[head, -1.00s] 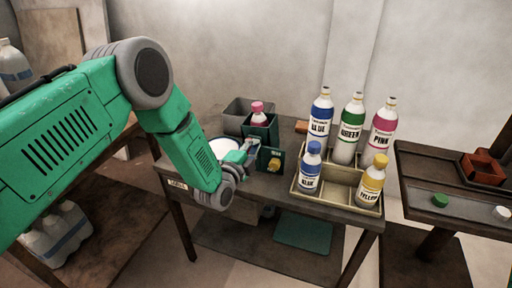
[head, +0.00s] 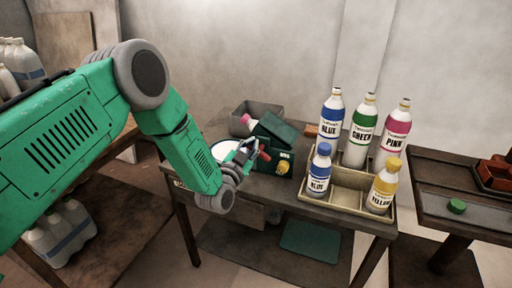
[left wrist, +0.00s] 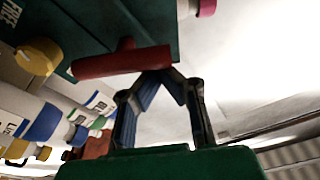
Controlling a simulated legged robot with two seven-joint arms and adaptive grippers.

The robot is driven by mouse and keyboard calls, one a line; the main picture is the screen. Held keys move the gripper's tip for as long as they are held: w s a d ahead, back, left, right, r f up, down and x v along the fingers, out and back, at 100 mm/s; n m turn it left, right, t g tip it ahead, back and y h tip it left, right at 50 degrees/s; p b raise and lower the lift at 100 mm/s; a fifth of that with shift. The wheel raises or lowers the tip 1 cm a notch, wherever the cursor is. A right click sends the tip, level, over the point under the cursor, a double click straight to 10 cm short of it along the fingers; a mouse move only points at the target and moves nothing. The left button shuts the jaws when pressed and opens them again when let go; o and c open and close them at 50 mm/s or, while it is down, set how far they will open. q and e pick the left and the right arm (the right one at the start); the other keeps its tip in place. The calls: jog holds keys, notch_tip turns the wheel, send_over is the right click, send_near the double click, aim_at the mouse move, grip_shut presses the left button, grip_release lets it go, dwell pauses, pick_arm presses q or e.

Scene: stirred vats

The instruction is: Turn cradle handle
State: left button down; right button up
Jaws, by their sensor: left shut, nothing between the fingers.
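The dark green cradle (head: 272,130) stands on the middle table, its upper part tilted to the left. A bottle with a pink cap (head: 246,120) leans left in it, its body mostly hidden. The red handle (head: 264,155) sticks out of the cradle's front and also shows in the left wrist view (left wrist: 105,62). My left gripper (head: 248,148) is shut and empty; in the left wrist view its fingertips (left wrist: 163,75) meet right by the handle's end, and I cannot tell whether they touch it. A round white vat (head: 222,149) sits behind my gripper, partly hidden. My right gripper is out of view.
A beige crate (head: 347,197) right of the cradle holds several labelled bottles, including blue (head: 320,170) and yellow (head: 384,186). A yellow knob (head: 283,168) sits on the cradle's front. A grey bin (head: 256,112) stands behind. Another table (head: 440,190) is at right.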

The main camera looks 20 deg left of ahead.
pick_arm(q)
jog(key=n, duration=0.2)
jog(key=shift+a+f+n, duration=0.3)
jog(key=shift+a, duration=0.05)
jog(key=shift+a+b, duration=0.1)
jog(key=shift+b, duration=0.25)
jog(key=shift+f, duration=0.15)
